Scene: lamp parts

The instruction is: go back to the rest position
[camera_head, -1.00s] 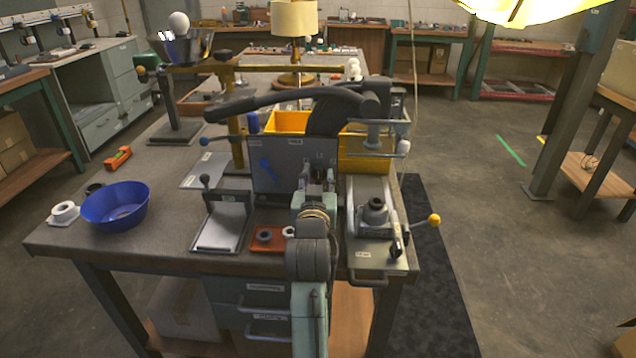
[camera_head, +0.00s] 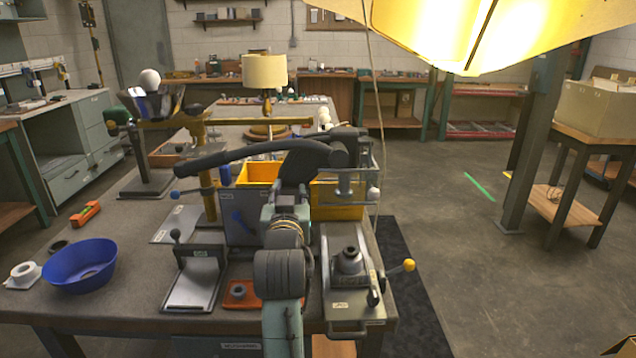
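My arm rises from the bottom of the head view, and its end reaches over the front of the workbench (camera_head: 140,215). My gripper (camera_head: 290,196) is at the top of the arm, in front of the grey panel (camera_head: 240,228) and the yellow bin (camera_head: 335,208). The fingers are small and merge with the dark parts behind them, so I cannot tell whether they are open or shut. I see no object held clearly in the gripper.
A blue bowl (camera_head: 80,266) and a white roll (camera_head: 23,272) are at the left. A grey fixture with a yellow-knobbed lever (camera_head: 350,262) stands right of my arm. A lamp with a cream shade (camera_head: 264,72) stands behind.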

